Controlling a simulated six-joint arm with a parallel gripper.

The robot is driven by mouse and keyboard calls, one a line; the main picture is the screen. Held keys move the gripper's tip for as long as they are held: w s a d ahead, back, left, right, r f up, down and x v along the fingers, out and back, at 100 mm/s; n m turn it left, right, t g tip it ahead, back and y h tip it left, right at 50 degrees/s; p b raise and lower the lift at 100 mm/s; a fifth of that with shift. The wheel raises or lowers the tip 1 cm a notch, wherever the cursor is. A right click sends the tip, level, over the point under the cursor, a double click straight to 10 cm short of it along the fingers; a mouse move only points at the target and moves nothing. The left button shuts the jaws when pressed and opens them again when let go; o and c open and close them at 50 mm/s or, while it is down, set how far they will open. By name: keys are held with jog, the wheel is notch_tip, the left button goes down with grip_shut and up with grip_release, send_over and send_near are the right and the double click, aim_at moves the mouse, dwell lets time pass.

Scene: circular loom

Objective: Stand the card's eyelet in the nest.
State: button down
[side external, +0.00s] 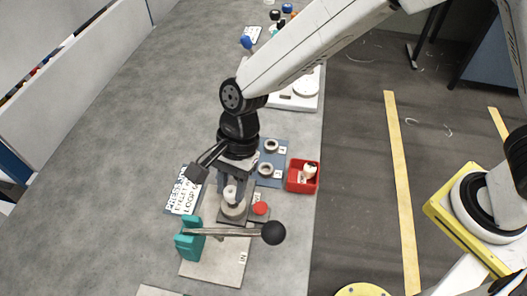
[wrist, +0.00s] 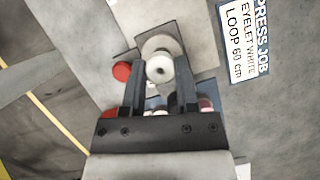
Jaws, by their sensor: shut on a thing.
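My gripper (side external: 232,187) is shut on a white eyelet (wrist: 160,69), a spool-like ring with a dark central hole. The eyelet also shows between the fingertips in the side view (side external: 230,193). Directly beneath it is the round, pale grey nest (side external: 234,211) on its dark square base; the nest's rim shows behind the eyelet in the wrist view (wrist: 164,45). I cannot tell whether the eyelet touches the nest or hangs just above it. The job card (wrist: 246,38) reads "PRESS JOB EYELET WHITE LOOP 60 cm"; it lies flat left of the nest in the side view (side external: 183,196).
A press lever with a black ball (side external: 273,232) crosses in front of the nest from a teal block (side external: 188,245). A red button (side external: 260,208) is right beside the nest. A blue tray (side external: 277,158) with grey rings and a red bin (side external: 293,186) holding white pieces stand behind.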

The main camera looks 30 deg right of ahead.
jog(key=shift+f, duration=1.1)
jog(key=shift+c, duration=1.4)
grip_release()
jog(key=shift+r, duration=0.15)
jog(key=v, duration=0.7)
jog(key=shift+d+r, duration=0.15)
jog(key=shift+r, duration=0.1)
jog(key=shift+w, duration=0.1)
